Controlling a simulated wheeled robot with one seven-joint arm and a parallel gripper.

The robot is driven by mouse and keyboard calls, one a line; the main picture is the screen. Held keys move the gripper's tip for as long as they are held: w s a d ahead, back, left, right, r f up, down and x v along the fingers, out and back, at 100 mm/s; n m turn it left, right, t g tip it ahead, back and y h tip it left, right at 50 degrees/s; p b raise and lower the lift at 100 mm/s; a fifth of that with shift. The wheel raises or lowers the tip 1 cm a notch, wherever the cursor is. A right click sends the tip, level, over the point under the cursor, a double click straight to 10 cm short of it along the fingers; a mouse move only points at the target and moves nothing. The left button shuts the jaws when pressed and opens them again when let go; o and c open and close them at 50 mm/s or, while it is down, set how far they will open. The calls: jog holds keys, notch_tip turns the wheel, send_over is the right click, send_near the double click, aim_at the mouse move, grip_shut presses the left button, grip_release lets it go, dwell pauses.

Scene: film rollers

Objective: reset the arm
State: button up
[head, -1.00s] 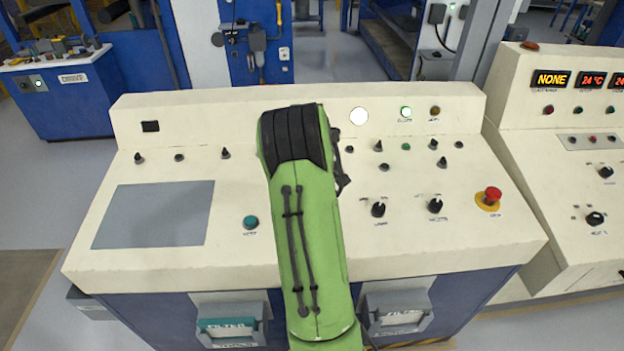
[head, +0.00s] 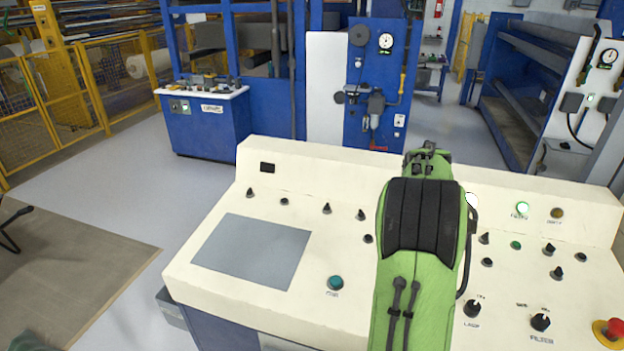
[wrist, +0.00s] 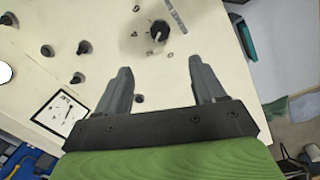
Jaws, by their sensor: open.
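My gripper (wrist: 160,88) shows in the wrist view with its two grey fingers apart and nothing between them. Beyond the fingers is a cream panel face with a black knob (wrist: 159,31) and several smaller black switches. In the head view my green arm rises in front of the cream control console (head: 200,285), over its right half.
The console carries a grey screen (head: 252,250), a teal button (head: 335,283), black knobs (head: 540,322) and a red emergency button (head: 612,330). A blue cabinet (head: 205,125) and a yellow fence (head: 85,95) stand behind. Open floor (head: 100,215) lies left of the console.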

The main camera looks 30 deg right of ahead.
jog(key=a+r+m+t, duration=0.1)
jog(key=a+r, duration=0.2)
jog(key=a, duration=0.4)
jog(key=s+a+r+t, duration=0.1)
jog(key=a+r, duration=0.2)
jog(key=a, duration=0.4)
jog(key=a+r+m+t, duration=0.1)
jog(key=a+r, duration=0.2)
jog(key=a, duration=0.4)
jog(key=s+a+f+m+t+y, duration=0.1)
jog(key=s+a+t, duration=0.1)
jog(key=s+a, duration=0.9)
jog(key=shift+s+a+f+t, duration=0.3)
jog(key=shift+s+a+t, duration=0.1)
jog(key=shift+a, duration=0.15)
